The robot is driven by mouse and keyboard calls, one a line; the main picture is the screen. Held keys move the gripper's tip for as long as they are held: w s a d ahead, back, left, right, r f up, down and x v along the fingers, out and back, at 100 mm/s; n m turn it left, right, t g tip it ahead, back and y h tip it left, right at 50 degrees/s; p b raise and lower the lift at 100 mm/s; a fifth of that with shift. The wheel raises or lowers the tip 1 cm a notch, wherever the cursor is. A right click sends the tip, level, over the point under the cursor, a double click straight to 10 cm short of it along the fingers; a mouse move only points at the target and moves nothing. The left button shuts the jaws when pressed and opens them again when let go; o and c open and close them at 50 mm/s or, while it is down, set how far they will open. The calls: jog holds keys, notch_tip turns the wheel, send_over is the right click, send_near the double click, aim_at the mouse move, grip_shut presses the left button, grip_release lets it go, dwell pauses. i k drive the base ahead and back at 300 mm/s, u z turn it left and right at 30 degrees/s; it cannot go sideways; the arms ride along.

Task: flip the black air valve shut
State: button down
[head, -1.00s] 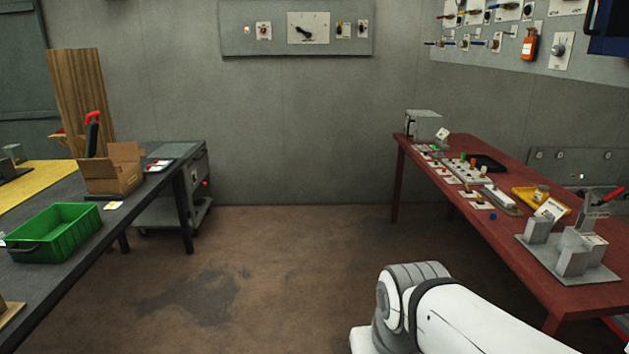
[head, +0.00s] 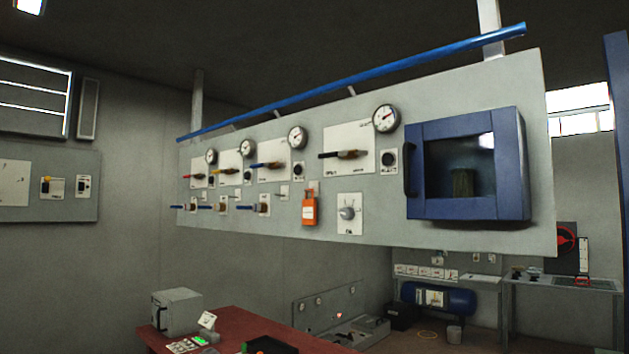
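The black air valve (head: 328,155) is on the grey wall panel, on a white plate in the upper row, left of the blue-framed cabinet. Its black handle points left and lies about level, with a brass-coloured body at its right end. A round gauge (head: 386,118) sits above and to its right, and a dark round knob (head: 389,158) is on a small plate beside it. My gripper is not in view, and no part of my arm shows now.
The same panel carries a red-handled valve (head: 194,176), a yellow one (head: 226,171), a blue one (head: 265,165), an orange tag (head: 309,208) and a grey rotary knob (head: 348,212). The blue cabinet (head: 465,210) juts out at right. A red table (head: 235,322) stands below.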

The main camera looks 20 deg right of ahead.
aim_at(324, 155)
jog(key=z, duration=0.2)
jog(key=i, duration=0.7)
jog(key=z, duration=0.25)
jog(key=k, duration=0.55)
jog(key=u, duration=0.4)
jog(key=i, duration=1.6)
jog(key=z, duration=0.7)
